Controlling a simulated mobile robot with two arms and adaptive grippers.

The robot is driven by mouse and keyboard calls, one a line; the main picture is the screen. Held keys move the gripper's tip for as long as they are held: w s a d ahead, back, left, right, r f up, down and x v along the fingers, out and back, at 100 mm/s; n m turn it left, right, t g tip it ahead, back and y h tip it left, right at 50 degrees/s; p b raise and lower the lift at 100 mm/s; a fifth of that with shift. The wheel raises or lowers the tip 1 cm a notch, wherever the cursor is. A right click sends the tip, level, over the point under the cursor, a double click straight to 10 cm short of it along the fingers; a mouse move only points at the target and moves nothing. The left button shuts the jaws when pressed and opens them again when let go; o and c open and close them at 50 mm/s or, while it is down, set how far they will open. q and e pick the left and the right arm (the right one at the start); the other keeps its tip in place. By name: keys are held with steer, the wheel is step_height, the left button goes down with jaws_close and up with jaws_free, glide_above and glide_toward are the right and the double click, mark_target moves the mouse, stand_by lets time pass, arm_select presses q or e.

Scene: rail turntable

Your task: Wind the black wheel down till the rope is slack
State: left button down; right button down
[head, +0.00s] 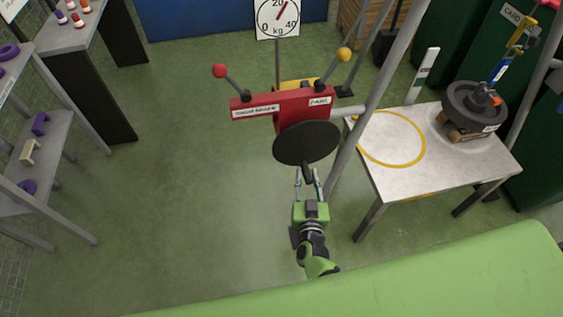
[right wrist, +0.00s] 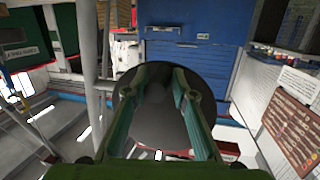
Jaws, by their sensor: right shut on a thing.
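The black wheel (head: 306,143) sits on the front of a red winch box (head: 292,103) fixed to a grey post; it also shows in the right wrist view (right wrist: 158,118). My right gripper (head: 308,177) is shut on the wheel's dark handle (head: 307,170) at the lower edge. The fingers hide part of the handle. A blue strap (head: 499,69) under a yellow hook (head: 520,36) runs to a dark round weight (head: 474,107) on the right table. I cannot clearly make out the rope or its tension. My left gripper is out of view.
The weight rests on wooden blocks on the white table (head: 455,160), beside a yellow ring mark. A red-knobbed lever (head: 220,71) and a yellow-knobbed lever (head: 344,55) stick out above the winch box. A kg dial (head: 278,17) stands behind. The floor left of the winch is clear.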

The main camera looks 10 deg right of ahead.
steer(key=shift+s+d+f, duration=0.1)
steer(key=shift+d, duration=0.35)
steer(key=shift+d+n+h, duration=0.4)
steer(key=shift+d+n, duration=0.45)
steer(key=shift+n, duration=0.15)
steer(key=shift+r, duration=0.2)
steer(key=shift+d+r+n+t, duration=0.3)
steer(key=shift+d+n+t, duration=0.2)
steer(key=shift+d+n, duration=0.5)
steer(key=shift+r, duration=0.1)
steer(key=n, duration=0.1)
steer(key=d+r+n, duration=0.1)
steer(key=shift+w+d+n+t+h, duration=0.2)
steer(key=shift+n+t+h, duration=0.1)
